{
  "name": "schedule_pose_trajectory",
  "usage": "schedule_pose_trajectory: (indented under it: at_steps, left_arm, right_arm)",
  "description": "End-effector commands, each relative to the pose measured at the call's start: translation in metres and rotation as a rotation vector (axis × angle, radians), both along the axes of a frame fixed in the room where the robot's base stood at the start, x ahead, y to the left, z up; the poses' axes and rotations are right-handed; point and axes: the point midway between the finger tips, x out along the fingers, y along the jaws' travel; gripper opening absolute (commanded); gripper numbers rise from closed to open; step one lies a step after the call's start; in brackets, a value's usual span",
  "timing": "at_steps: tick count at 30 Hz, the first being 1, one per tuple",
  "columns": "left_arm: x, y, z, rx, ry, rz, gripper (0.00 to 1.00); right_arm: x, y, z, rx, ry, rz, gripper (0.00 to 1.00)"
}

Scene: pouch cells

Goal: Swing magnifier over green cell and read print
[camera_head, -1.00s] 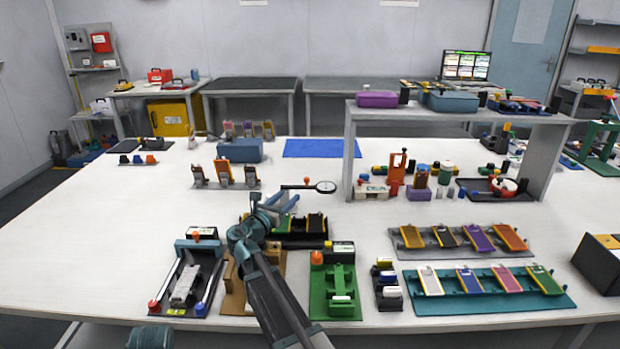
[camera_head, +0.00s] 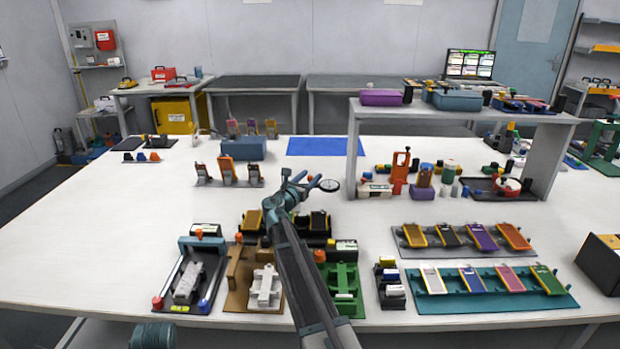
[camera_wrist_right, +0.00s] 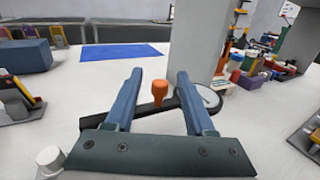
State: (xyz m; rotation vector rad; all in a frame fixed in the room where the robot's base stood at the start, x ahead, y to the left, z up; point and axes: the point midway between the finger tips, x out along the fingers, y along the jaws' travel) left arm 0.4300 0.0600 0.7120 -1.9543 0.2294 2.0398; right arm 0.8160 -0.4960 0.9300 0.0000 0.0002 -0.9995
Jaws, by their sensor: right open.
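The magnifier (camera_head: 329,185) has a round, dark-rimmed lens on a dark arm, standing over the white table left of the shelf leg. In the right wrist view its lens (camera_wrist_right: 208,96) is behind the right finger, and its orange knob (camera_wrist_right: 159,92) shows between the fingers with a gap on each side. My right gripper (camera_head: 302,179) is open at the magnifier's knob end; it also shows in the wrist view (camera_wrist_right: 160,76). The green cell (camera_head: 546,279) lies tilted at the right end of the teal rack (camera_head: 480,303). Its print is too small to read. My left gripper is out of view.
A grey rack (camera_head: 408,250) with several cells lies behind the teal one. A raised shelf (camera_head: 450,115) stands at the back right, its leg (camera_head: 353,160) close to the lens. Several fixtures, including a green one (camera_head: 343,290), crowd the front. A blue mat (camera_head: 316,147) lies behind.

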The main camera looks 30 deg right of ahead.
Motion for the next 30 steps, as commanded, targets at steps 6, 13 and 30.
schedule_pose_trajectory:
  at_steps: [6,13,30]
  left_arm:
    - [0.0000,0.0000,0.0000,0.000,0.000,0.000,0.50]
    - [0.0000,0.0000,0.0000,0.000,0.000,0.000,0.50]
    - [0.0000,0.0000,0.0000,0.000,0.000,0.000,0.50]
  right_arm:
    - [0.0015,-0.0029,0.0000,0.000,0.000,0.000,0.54]
    - [0.0014,-0.0025,0.0000,0.000,0.000,0.000,0.36]
    - [0.0013,-0.0024,0.0000,0.000,0.000,0.000,0.00]
